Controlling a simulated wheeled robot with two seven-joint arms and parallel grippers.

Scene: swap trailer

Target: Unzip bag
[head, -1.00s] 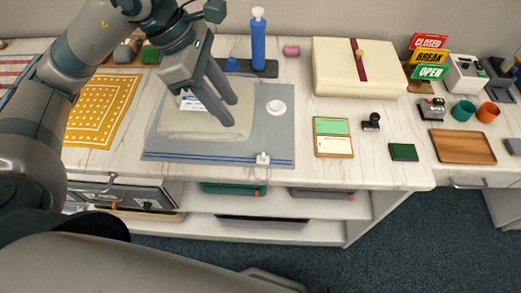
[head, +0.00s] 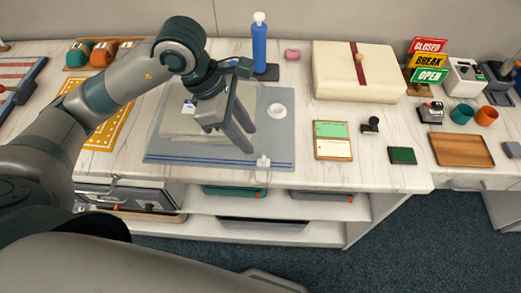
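A clear zip bag (head: 178,149) lies flat on the counter with a folded cream item (head: 172,122) inside. Its blue zip line (head: 205,163) runs along the front edge. A white slider (head: 263,165) sits at the right end of that line. A round white valve (head: 277,111) is on the bag's right part. My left gripper (head: 247,138) is above the bag, pointing down and to the right, with its fingertips up and left of the slider. Its two fingers are apart with nothing visible between them. My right gripper does not show.
A blue pump (head: 259,48) stands behind the bag. A cream box with a red ribbon (head: 330,75), a green and cream card board (head: 333,140), a stamp (head: 370,125) and a green pad (head: 402,155) are to the right. The counter's front edge (head: 300,181) is close below the bag.

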